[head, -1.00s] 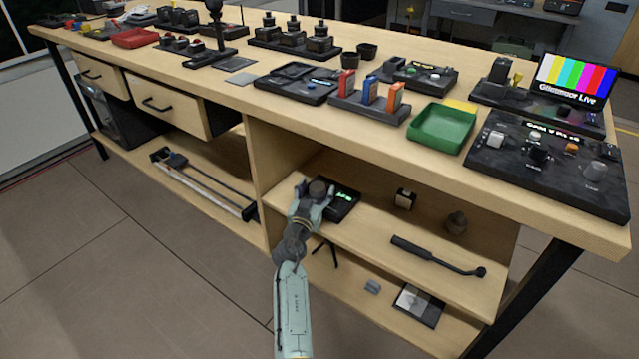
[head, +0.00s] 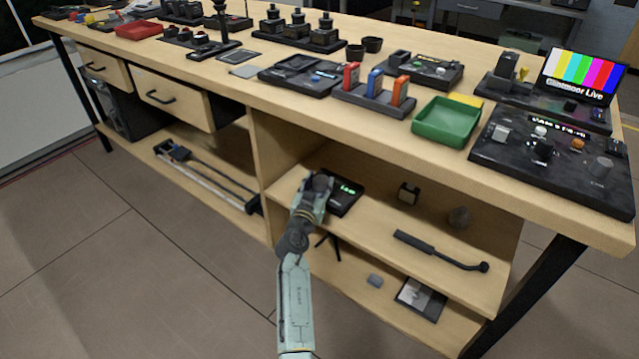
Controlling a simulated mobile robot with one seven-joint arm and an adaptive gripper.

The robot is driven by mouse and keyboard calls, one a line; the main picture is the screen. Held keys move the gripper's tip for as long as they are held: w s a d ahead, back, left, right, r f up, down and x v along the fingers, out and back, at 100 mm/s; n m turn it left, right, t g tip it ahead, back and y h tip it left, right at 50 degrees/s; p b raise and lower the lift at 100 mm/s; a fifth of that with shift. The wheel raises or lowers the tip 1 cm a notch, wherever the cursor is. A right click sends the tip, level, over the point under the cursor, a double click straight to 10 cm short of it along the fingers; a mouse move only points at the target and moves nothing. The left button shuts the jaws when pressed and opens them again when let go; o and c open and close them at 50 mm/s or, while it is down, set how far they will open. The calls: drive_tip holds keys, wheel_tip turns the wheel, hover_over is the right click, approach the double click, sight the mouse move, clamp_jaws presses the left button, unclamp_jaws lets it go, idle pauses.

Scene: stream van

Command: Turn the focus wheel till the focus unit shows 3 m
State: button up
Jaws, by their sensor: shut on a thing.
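The focus unit (head: 346,198) is a black box with a small green lit display on the upper shelf under the bench top. The display's digits are too small to read surely. The dark round focus wheel (head: 320,181) is at the unit's left side. My gripper (head: 316,187) reaches in from the front and is shut on the wheel. The fingers and wrist hide part of the wheel and the unit's left side.
The bench top's front edge (head: 400,147) overhangs the shelf. A grey card (head: 420,298) lies on the lower shelf.

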sight(319, 183)
drive_tip(key=shift+f+b, duration=0.2)
drive_tip(key=shift+b, duration=0.6)
drive_tip(key=shift+c, duration=0.4)
drive_tip(key=shift+m+h+b, duration=0.4)
drive_tip(key=shift+h+b, duration=0.2)
drive_tip(key=shift+b, duration=0.4)
drive_tip(key=shift+r+g, duration=0.2)
drive_tip(key=shift+g, duration=0.1)
drive_tip(key=o, duration=1.2)
drive_tip(key=shift+c, duration=0.2)
drive_tip(key=shift+r, duration=0.1)
wheel_tip(319, 183, up, 10)
drive_tip(key=shift+f, duration=0.1)
